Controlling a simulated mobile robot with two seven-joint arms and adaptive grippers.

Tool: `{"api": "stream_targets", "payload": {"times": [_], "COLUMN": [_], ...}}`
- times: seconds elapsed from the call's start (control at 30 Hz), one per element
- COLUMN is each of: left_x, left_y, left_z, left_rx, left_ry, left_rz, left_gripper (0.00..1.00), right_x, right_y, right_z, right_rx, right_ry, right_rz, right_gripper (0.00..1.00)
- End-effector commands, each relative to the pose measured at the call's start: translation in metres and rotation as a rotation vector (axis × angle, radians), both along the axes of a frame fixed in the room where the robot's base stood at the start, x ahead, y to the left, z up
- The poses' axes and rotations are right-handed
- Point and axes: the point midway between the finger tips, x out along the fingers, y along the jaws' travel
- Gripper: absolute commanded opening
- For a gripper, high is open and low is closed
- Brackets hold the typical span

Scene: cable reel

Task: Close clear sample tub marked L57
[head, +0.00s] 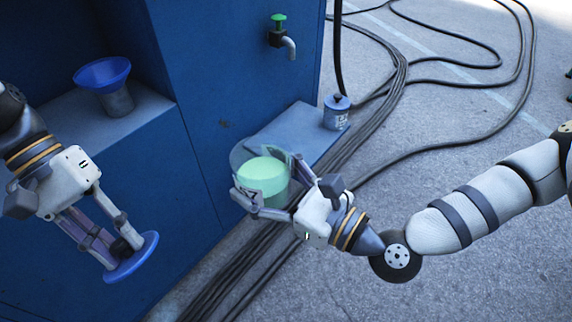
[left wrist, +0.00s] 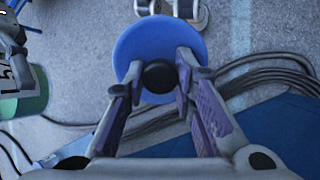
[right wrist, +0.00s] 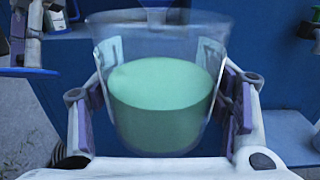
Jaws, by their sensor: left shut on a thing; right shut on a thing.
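The clear tub (head: 276,198) is open at the top and partly filled with pale green material. It stands roughly upright in my right gripper (head: 272,182), whose fingers are shut on its sides. In the right wrist view the tub (right wrist: 160,105) fills the middle, with labels on its wall only partly readable; a "7" shows. My left gripper (head: 112,238) is shut on the dark knob (left wrist: 160,76) of a round blue lid (head: 140,262). The lid is tilted, apart from the tub, to its left and lower in the head view. It also shows in the left wrist view (left wrist: 137,45).
A blue funnel (head: 103,75) stands in a grey cup on the cabinet ledge at left. A small lidded blue-grey can (head: 336,115) sits on a low shelf (head: 295,132) behind the tub. A green-handled tap (head: 280,35) is on the cabinet wall. Black cables (head: 375,125) cross the floor.

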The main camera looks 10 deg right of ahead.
Motion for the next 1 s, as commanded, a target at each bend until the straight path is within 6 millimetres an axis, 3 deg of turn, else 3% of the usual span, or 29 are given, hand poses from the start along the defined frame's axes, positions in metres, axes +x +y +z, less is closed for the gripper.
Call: {"api": "stream_targets", "payload": {"times": [0.33,0.47,0.77,1.0], "left_x": [0.0,0.006,0.037,0.067], "left_y": [-0.001,-0.013,-0.078,-0.136], "left_z": [0.001,0.008,0.055,0.111], "left_rx": [0.001,0.022,0.046,-0.098], "left_ry": [-0.002,-0.031,-0.243,-0.471], "left_rz": [-0.009,-0.167,-1.109,-1.855], "left_gripper": [0.0,0.0,0.0,0.0], "right_x": [0.0,0.0,0.0,0.0], "right_y": [0.002,0.001,0.001,0.001], "right_z": [0.0,0.0,0.001,0.001], "right_rx": [0.0,0.0,0.001,0.001], "right_ry": [0.0,-0.001,-0.002,-0.002], "right_rz": [0.008,0.008,0.007,0.007], "right_gripper": [0.2,0.2,0.2,0.2]}}
